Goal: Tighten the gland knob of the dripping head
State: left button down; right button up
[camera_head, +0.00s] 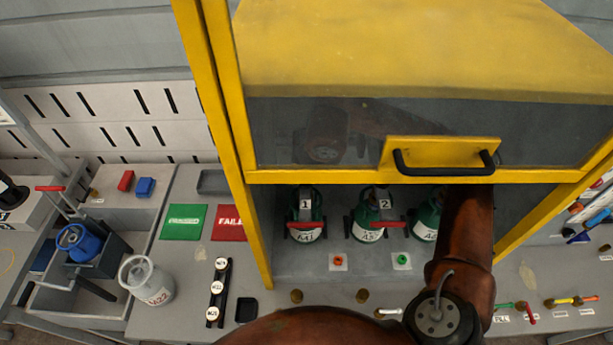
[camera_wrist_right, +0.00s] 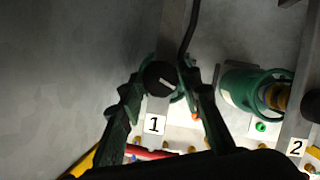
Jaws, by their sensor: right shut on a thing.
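Green cylinders stand in a row in the yellow-framed booth (camera_head: 228,120). The first (camera_head: 305,222) is under number plate 1, the second (camera_head: 372,222) under plate 2, and a third (camera_head: 427,222) is partly behind my right arm. My right arm reaches into the booth, and its forward part shows dimly through the glass. In the right wrist view my right gripper (camera_wrist_right: 168,88) is shut on a round black knob (camera_wrist_right: 160,76) with a white line, above plate 1 (camera_wrist_right: 153,124). The second cylinder (camera_wrist_right: 240,86) lies to its right. I cannot see any drip. My left gripper is out of view.
The booth's glass door (camera_head: 440,160) with its black handle hangs over the opening. Left of the booth are green and red mats (camera_head: 183,221), a white-grey cylinder (camera_head: 148,281) and a black strip of round gauges (camera_head: 218,290). Small handled tools (camera_head: 570,300) lie at right.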

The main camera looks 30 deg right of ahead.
dwell(0.3)
jog(key=o, duration=1.2)
jog(key=shift+c, duration=0.2)
jog(key=shift+n, duration=0.3)
